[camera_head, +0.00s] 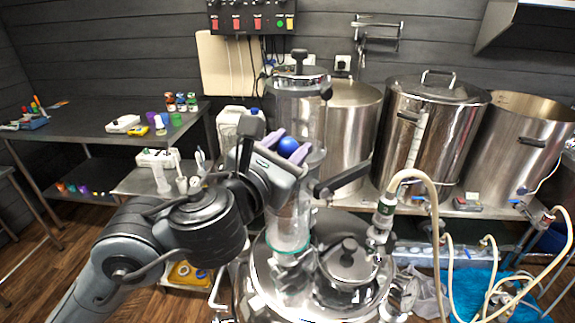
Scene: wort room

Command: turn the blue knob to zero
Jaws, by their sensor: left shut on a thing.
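The blue knob (289,146) is a round blue ball in front of a clear glass column (292,200). My left arm comes in from the lower left, and my left gripper (286,147) is at the knob. Its two purple fingers are shut on the blue knob, one on each side, with the ball showing between them. The knob's mount, and any scale or zero mark, are hidden or too small to make out. My right gripper is not in view.
The column stands on a steel vessel (262,284) with a dark-handled lid. Dark clamp handles (343,179) stick out close to the gripper. Several steel kettles (430,130) stand behind at right. A hose (432,212) curves nearby. A metal table (75,130) with small bottles is at left.

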